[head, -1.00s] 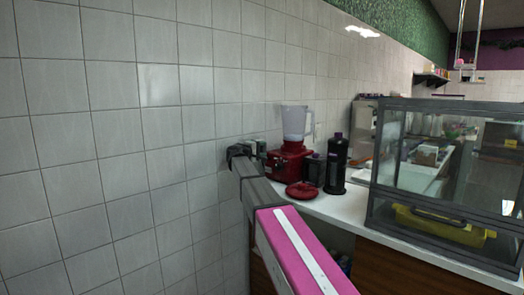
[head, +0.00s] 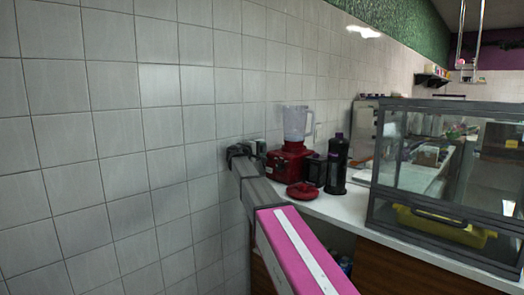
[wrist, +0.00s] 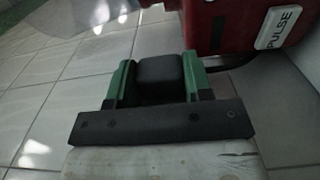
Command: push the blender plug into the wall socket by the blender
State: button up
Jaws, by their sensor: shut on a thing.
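The black plug (wrist: 160,76) is a small dark block between the green fingers of my gripper (wrist: 162,80) in the wrist view. The fingers are shut on its sides. A dark cord (wrist: 238,62) shows to its right, by the red blender base (wrist: 232,22) with a PULSE label. In the head view the blender (head: 289,160) stands on the counter against the tiled wall. My gripper (head: 258,147) is small there, just left of the blender and close to the wall.
A dark red lid (head: 302,191) lies in front of the blender. A tall black bottle (head: 336,165) and a shorter dark container (head: 315,170) stand to its right. A glass display case (head: 450,165) fills the right side. The tiled wall (head: 120,130) at left is bare.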

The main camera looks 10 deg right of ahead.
jog(key=o, duration=1)
jog(key=shift+o, duration=0.2)
